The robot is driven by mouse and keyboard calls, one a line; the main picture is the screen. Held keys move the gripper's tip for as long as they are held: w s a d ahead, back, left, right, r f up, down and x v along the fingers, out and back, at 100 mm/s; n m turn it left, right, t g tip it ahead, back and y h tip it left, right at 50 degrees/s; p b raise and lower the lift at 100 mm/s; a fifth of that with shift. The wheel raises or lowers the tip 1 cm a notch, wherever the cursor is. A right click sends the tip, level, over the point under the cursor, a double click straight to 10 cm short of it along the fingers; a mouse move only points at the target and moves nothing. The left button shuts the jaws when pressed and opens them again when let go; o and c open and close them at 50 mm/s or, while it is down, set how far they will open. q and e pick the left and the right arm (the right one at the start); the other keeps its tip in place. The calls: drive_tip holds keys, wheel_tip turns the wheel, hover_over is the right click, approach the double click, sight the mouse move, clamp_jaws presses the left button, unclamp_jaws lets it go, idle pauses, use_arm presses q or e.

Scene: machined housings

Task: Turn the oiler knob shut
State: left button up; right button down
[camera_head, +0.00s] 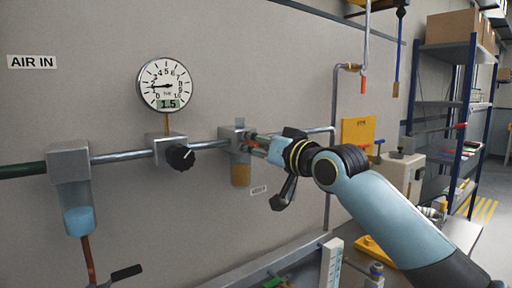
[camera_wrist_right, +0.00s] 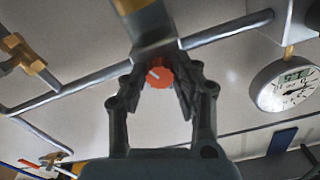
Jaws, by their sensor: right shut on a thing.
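The oiler (camera_head: 239,133) is a grey block on the pipe with an amber bowl (camera_head: 241,174) hanging under it. Its knob (camera_wrist_right: 159,76) shows in the right wrist view as a ribbed orange-red disc with a pale mark toward the upper left. My right gripper (camera_head: 253,142) is at the front of the oiler. In the right wrist view its two dark fingers (camera_wrist_right: 158,82) are shut on the knob, one on each side. In the head view the fingers and wrist mostly hide the knob. My left gripper is not in view.
A regulator with a black knob (camera_head: 181,157) is left of the oiler, under a round gauge (camera_head: 165,84) whose display reads 1.5. A filter with a blue bowl (camera_head: 80,220) hangs further left. A vertical pipe (camera_head: 333,110) and a yellow sign (camera_head: 357,131) are to the right.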

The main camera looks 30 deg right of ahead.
drive_tip(key=n, duration=0.3)
drive_tip(key=shift+n+b, duration=0.4)
drive_tip(key=n+b, duration=0.1)
drive_tip(key=n, duration=0.2)
drive_tip(key=shift+n, duration=0.3)
drive_tip(key=n+b, duration=0.1)
drive_tip(key=n, duration=0.2)
drive_tip(key=shift+n, duration=0.4)
drive_tip(key=n+b, duration=0.1)
drive_tip(key=n, duration=0.3)
drive_tip(key=n+b, duration=0.1)
drive_tip(key=n, duration=0.3)
drive_tip(key=shift+b, duration=0.3)
drive_tip(key=n+b, duration=0.1)
drive_tip(key=n, duration=0.3)
drive_tip(key=shift+n, duration=0.3)
drive_tip(key=n+b, duration=0.1)
drive_tip(key=n, duration=0.2)
drive_tip(key=shift+n, duration=0.3)
drive_tip(key=shift+f+n+b, duration=0.1)
drive_tip(key=shift+n+b, duration=0.35)
drive_tip(key=shift+n, duration=1.25)
